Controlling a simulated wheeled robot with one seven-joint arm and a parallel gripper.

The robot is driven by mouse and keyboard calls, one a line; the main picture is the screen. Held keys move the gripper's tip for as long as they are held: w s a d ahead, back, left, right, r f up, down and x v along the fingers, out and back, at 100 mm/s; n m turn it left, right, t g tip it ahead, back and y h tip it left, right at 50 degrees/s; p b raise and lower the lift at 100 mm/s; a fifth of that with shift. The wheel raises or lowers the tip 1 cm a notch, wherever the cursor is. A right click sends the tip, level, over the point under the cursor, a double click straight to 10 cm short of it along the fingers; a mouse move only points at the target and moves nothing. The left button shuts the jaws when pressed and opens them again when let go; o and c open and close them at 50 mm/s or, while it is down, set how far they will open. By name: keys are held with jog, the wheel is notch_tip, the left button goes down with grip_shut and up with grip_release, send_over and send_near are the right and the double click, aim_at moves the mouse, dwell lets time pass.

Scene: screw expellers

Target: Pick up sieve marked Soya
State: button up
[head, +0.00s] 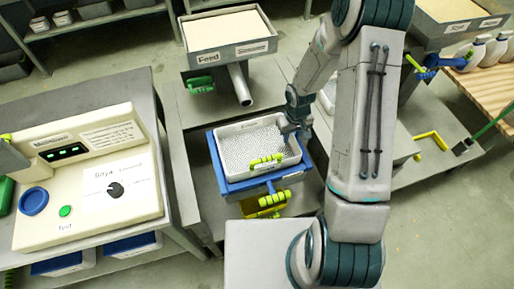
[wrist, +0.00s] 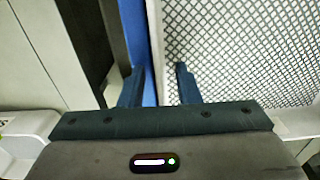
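A white sieve (head: 238,145) with a grey mesh floor sits in a blue frame (head: 231,188) on the middle stand; the small dark lettering on its far rim is too small to read. The mesh also shows in the wrist view (wrist: 240,50). My gripper (head: 294,133) is at the sieve's right side wall. In the wrist view my gripper (wrist: 159,85) has its two fingers apart, with the blue edge and the sieve's pale rim running between them. Whether the fingers touch the rim cannot be told.
A feed tray (head: 225,30) is behind the sieve. Blue-and-white bins (head: 130,243) sit under the bench. Another machine stands at right.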

grip_shut()
jog(key=shift+r, duration=0.1)
